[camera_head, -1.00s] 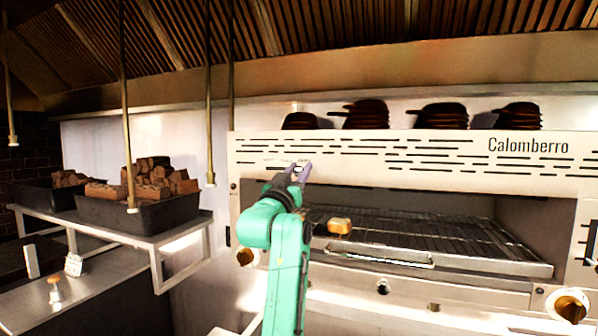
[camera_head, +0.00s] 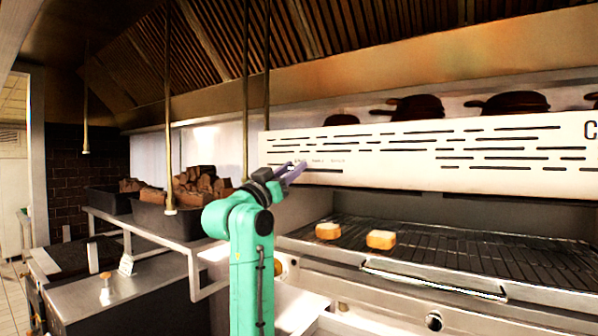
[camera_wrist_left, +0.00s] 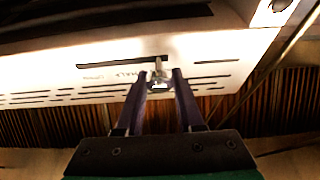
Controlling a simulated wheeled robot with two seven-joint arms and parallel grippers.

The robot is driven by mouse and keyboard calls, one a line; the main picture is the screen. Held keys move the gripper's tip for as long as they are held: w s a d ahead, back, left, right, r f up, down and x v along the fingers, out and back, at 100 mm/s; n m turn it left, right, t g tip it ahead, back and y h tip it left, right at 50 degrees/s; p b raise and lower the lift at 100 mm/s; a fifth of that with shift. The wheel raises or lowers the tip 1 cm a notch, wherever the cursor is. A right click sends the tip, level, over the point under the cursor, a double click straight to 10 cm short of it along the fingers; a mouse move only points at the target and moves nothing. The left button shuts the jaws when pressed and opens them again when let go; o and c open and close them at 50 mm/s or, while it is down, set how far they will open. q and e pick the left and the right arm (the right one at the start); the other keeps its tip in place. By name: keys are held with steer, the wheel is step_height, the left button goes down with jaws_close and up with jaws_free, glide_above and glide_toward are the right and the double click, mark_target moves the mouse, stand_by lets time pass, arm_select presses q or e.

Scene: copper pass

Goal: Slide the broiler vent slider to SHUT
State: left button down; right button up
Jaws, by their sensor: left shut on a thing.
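The broiler vent slider's small pale metal knob (camera_wrist_left: 158,70) shows in the wrist view at the right end of a dark slot (camera_wrist_left: 115,63). My left gripper (camera_wrist_left: 159,80) has its two dark fingers on either side of the knob, shut on it. In the head view the left gripper (camera_head: 294,171) is at the left part of the white perforated front panel (camera_head: 400,150) and hides the knob there. Small lettering lies along the slot, too small to read for certain. My right gripper is in neither view.
Below the panel, a grill rack (camera_head: 450,250) holds two bread pieces (camera_head: 381,239). Black bins of wood chunks (camera_head: 200,185) stand on a shelf to the left. Thin rods (camera_head: 168,120) hang in front of them. Dark pans (camera_head: 415,105) sit above the panel.

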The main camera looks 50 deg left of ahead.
arm_select(q)
steer(key=c, duration=0.8)
jaws_free()
steer(key=shift+f, duration=0.1)
steer(key=shift+c, duration=0.2)
steer(key=shift+o, duration=1.4)
steer(key=shift+a, duration=0.35)
steer(key=shift+s+d+f, duration=0.15)
steer(key=shift+s+f, duration=0.05)
steer(key=b+v, duration=0.8)
steer(key=v, duration=0.6)
steer(key=shift+b, duration=0.3)
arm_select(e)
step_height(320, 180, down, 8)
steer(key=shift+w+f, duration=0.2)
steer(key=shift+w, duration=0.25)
